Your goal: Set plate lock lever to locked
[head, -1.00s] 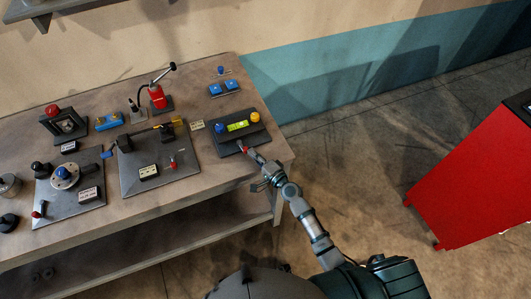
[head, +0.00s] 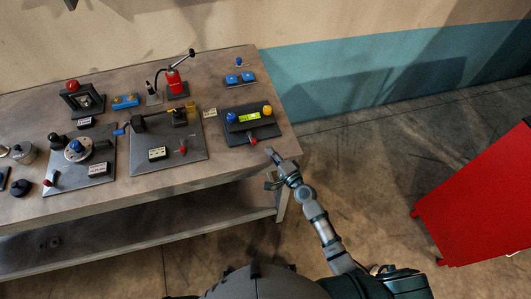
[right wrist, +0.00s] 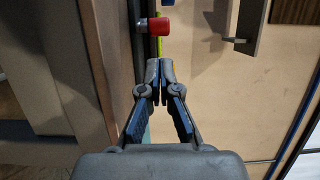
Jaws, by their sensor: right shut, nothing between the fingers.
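One red lever (head: 253,142) is at the front of the dark control box (head: 275,131). In the right wrist view a red knob (right wrist: 158,27) lies beyond the closed fingertips (right wrist: 160,64). My left gripper is out of view.
Small labels, a red lever stand (head: 174,82) and blue blocks (head: 239,78) share the bench (head: 235,165). A red cabinet (head: 480,200) stands at the right.

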